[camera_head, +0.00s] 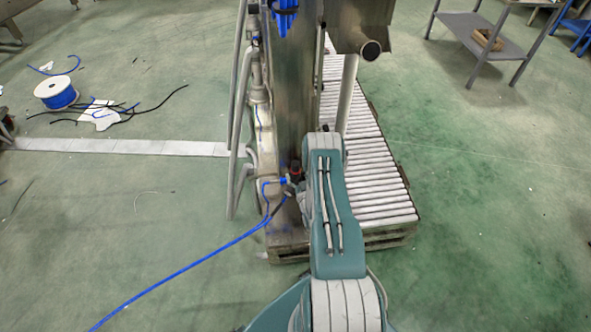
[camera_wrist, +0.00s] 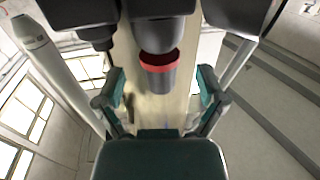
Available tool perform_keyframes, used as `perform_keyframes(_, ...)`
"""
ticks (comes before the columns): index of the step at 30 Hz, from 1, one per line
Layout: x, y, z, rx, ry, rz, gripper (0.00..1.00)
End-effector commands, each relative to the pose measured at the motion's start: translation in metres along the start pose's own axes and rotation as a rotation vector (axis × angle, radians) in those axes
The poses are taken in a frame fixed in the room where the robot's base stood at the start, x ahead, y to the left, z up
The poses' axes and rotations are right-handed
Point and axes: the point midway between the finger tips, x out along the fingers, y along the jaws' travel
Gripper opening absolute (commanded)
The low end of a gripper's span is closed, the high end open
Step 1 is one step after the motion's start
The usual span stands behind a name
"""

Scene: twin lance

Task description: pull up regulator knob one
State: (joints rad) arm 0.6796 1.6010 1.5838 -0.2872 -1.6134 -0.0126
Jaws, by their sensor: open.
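Regulator knob one (camera_wrist: 158,78) is a dark grey cylinder with a red band at its upper rim in the wrist view. It sits under a dark cylindrical regulator body (camera_wrist: 160,35). My gripper (camera_wrist: 161,84) has its two teal fingers spread, one left and one right of the knob. A gap shows on each side in the picture; how far apart they are in depth I cannot tell. In the head view a small red and dark part of the regulator (camera_head: 297,169) shows on the metal column, beside my arm. My arm hides the gripper there.
A blue hose (camera_head: 190,267) runs from a blue fitting to the lower left. A roller conveyor (camera_head: 378,170) stands right of the metal column (camera_head: 293,90).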

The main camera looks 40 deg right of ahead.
Motion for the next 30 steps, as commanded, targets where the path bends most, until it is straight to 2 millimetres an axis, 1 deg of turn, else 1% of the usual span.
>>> perform_keyframes(1, -0.012, 0.001, 0.001, 0.002, -0.005, 0.003, 0.89)
perform_keyframes(6, -0.048, 0.001, 0.002, 0.002, -0.004, 0.003, 0.89)
perform_keyframes(9, -0.066, 0.001, 0.001, 0.001, -0.002, 0.003, 0.89)
perform_keyframes(12, -0.078, 0.001, 0.001, 0.001, -0.001, 0.002, 0.89)
perform_keyframes(15, -0.085, 0.001, 0.001, 0.000, 0.000, 0.001, 0.89)
perform_keyframes(18, -0.088, 0.001, 0.001, 0.000, 0.001, 0.001, 0.89)
perform_keyframes(30, -0.088, 0.000, 0.001, 0.000, 0.000, 0.001, 0.89)
